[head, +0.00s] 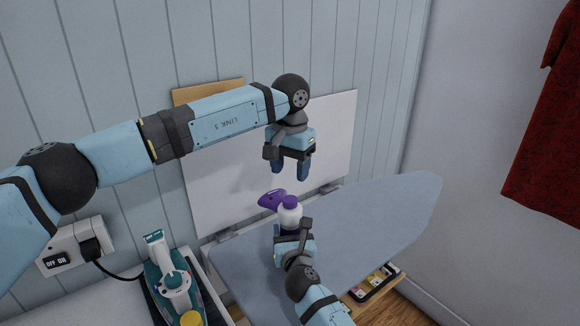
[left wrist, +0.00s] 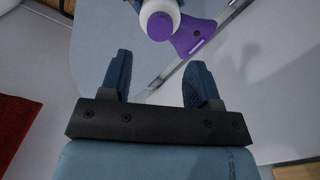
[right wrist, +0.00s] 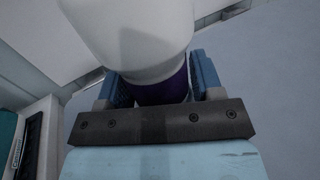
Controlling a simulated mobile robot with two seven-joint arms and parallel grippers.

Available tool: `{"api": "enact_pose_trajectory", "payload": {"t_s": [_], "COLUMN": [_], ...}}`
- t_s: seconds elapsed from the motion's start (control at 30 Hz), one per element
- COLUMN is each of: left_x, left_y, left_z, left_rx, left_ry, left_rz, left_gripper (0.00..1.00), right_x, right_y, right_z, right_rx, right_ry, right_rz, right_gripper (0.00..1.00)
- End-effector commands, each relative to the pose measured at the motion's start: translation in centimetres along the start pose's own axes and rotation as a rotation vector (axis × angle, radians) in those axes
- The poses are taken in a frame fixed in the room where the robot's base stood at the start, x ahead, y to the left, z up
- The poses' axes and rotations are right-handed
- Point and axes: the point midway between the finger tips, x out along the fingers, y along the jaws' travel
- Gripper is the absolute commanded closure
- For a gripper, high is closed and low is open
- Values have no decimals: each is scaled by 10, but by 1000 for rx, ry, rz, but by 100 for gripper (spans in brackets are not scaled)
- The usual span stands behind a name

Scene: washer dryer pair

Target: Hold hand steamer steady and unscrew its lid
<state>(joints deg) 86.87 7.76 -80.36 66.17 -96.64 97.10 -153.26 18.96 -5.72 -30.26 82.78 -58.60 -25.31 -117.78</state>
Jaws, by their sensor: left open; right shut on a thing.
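The hand steamer (head: 290,217) is white with a purple head (head: 271,199) pointing left and a purple lid (head: 290,202) on top. It stands about upright over the ironing board. My right gripper (head: 290,236) is shut on its dark purple lower part, which shows between the fingers in the right wrist view (right wrist: 163,92). My left gripper (head: 290,174) is open and empty, pointing down above the lid, apart from it. In the left wrist view the lid (left wrist: 160,26) lies beyond the open fingertips, near the top edge.
The blue-grey ironing board (head: 390,210) extends to the right, with a white panel (head: 225,190) behind it. A tray of small items (head: 372,283) sits below the board. Red cloth (head: 550,120) hangs right.

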Motion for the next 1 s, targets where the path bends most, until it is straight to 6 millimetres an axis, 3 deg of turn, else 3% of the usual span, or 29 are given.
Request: {"api": "enact_pose_trajectory", "payload": {"t_s": [0.5,0.93,1.0], "left_x": [69,79,79], "left_y": [0,0,0], "left_z": [0,0,0], "left_rx": [9,9,9], "left_ry": [-2,-1,-1], "left_rz": [1,0,0], "left_gripper": [44,44,60], "right_x": [0,0,0], "right_y": [0,0,0], "right_z": [0,-1,-1], "right_rx": [0,0,0], "right_ry": [1,1,1], "right_rz": [0,0,0], "right_gripper": [100,100,100]}}
